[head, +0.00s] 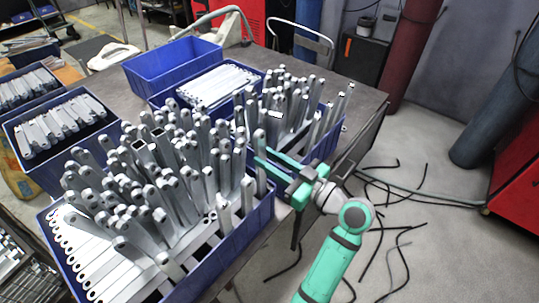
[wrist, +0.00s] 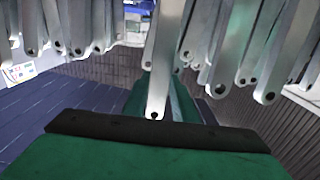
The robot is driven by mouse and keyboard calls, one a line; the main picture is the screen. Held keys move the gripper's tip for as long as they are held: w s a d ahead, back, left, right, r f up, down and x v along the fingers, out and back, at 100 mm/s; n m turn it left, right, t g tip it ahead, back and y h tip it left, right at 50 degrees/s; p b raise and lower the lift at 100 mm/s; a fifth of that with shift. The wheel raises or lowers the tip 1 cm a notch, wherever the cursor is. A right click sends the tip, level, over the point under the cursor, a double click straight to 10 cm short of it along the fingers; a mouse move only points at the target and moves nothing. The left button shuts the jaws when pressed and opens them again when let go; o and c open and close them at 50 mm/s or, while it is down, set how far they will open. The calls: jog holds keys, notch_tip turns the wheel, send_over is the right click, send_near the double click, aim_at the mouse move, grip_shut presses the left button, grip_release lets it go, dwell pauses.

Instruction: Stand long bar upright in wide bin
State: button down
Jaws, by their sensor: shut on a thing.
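A long grey bar (wrist: 160,75) with a hole near its end stands between my gripper's fingers in the wrist view. My gripper (head: 262,161) is shut on it at the right edge of the large blue front bin (head: 240,238) in the head view. The bar's lower part is hard to tell from its neighbours. That bin, the widest-looking one, holds many upright and leaning bars (head: 155,185), crowded at the back and middle. Other bars lie flat along its left and front.
A second blue bin (head: 336,130) behind holds upright bars and a flat stack. An empty blue bin (head: 170,72) stands at the back. Smaller bins of bars (head: 62,125) sit at the left. Black cables (head: 395,225) lie on the floor at right.

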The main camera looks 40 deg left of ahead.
jog(key=shift+f, duration=1.5)
jog(key=c, duration=1.4)
grip_release()
jog(key=shift+f, duration=0.1)
jog(key=shift+o, duration=0.2)
jog(key=d, duration=1)
jog(key=shift+s+d, duration=0.4)
jog(key=shift+s, duration=0.05)
